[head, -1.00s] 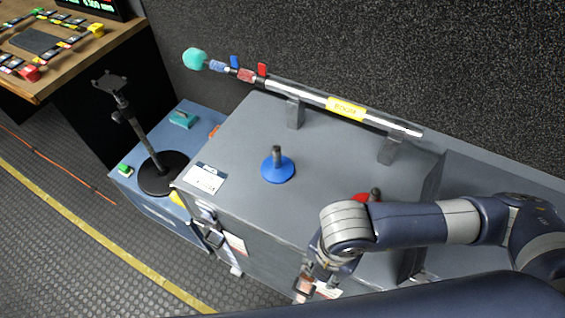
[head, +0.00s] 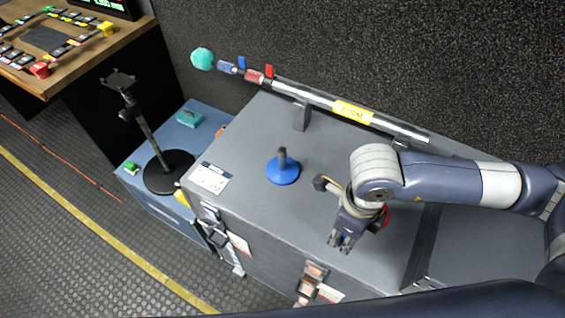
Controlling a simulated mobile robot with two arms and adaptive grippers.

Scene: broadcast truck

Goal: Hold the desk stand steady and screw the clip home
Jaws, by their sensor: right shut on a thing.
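A blue desk stand (head: 283,172) with a round base and short dark post stands upright on the grey case top. A second, red desk stand (head: 386,216) is mostly hidden behind my right arm; only part of its rim shows. My right gripper (head: 341,242) points down over the front part of the case, to the right of the blue stand and apart from it. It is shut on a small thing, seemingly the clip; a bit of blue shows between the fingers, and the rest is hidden. My left gripper is not in view.
A boom pole (head: 310,97) with a yellow label rests on brackets along the case's back. A white card (head: 209,178) lies at the left edge. A black stand (head: 168,172) is on the lower blue surface. A wooden desk (head: 75,50) is beyond.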

